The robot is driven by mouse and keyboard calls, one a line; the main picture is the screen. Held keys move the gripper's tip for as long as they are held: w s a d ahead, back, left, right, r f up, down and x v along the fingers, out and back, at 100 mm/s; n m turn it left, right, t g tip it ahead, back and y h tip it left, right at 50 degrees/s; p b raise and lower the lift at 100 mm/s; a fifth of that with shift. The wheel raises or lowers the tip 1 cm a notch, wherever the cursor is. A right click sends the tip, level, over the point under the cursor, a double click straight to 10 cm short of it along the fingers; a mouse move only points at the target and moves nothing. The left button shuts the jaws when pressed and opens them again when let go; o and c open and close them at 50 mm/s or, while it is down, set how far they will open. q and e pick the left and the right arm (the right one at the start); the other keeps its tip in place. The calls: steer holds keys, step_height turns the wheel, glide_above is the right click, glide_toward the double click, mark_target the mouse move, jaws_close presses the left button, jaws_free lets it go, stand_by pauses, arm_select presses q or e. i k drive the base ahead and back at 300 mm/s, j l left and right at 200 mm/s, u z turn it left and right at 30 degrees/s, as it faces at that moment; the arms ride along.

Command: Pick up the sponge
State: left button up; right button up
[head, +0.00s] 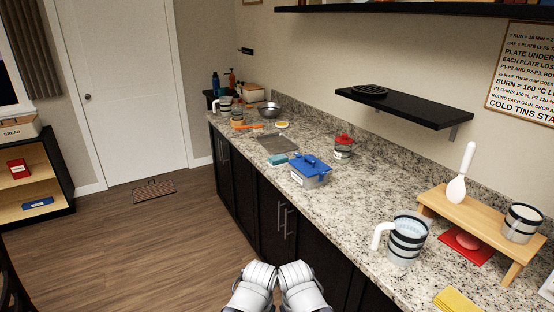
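A small teal block (277,160), which looks like the sponge, lies on the speckled granite counter (330,213), just left of a blue-lidded container (310,171). A yellow folded item (457,299) lies at the counter's near edge, partly cut off by the frame; I cannot tell whether it is a cloth or a sponge. White parts of my two arms show side by side at the bottom middle, in front of the dark cabinets and well short of the teal block. No gripper fingers show.
A grey tray (277,144) lies behind the teal block. A red-lidded jar (343,147) stands near the wall. A striped pitcher (405,238) and a wooden riser (480,228) stand at the right. A black shelf (404,107) overhangs the counter. The wooden floor at left is mostly open.

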mark_target(279, 159)
steer(key=i+u, duration=0.2)
steer(key=u, duration=0.25)
steer(key=i+u, duration=0.2)
steer(key=u, duration=0.25)
steer(key=i+l+u, duration=0.3)
steer(key=i+l, duration=0.65)
steer(key=i, duration=0.15)
